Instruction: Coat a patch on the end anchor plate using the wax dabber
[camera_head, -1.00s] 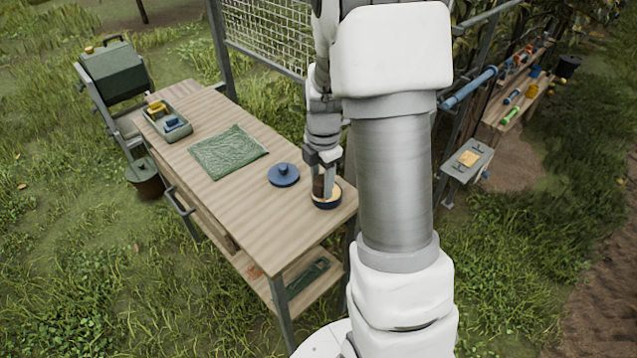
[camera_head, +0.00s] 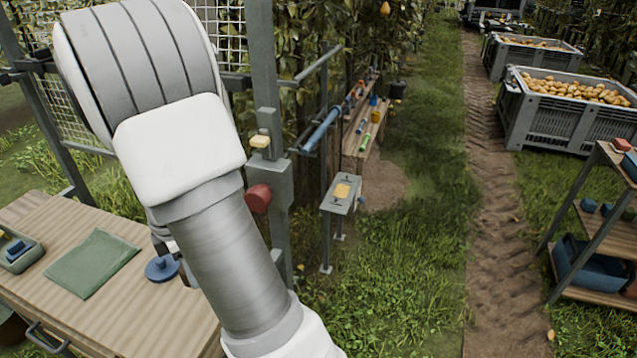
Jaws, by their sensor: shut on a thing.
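My gripper (camera_head: 187,274) is almost wholly hidden behind my own arm; only a dark sliver shows beside the blue lid (camera_head: 162,268) on the wooden workbench (camera_head: 35,262). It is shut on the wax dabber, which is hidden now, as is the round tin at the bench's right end. A grey post (camera_head: 266,70) stands behind the bench's right end. It carries a grey plate (camera_head: 272,172), which may be the end anchor plate; a red cylinder (camera_head: 258,198) sticks out of it, and a yellow block (camera_head: 260,141) is above it.
A green cloth (camera_head: 92,263) and a grey tray (camera_head: 22,262) lie on the bench. A small stand (camera_head: 341,194) with a yellow pad is right of the post. Pear crates (camera_head: 567,135) are at the back right; a shelf (camera_head: 600,205) is at the right edge. Grass between is open.

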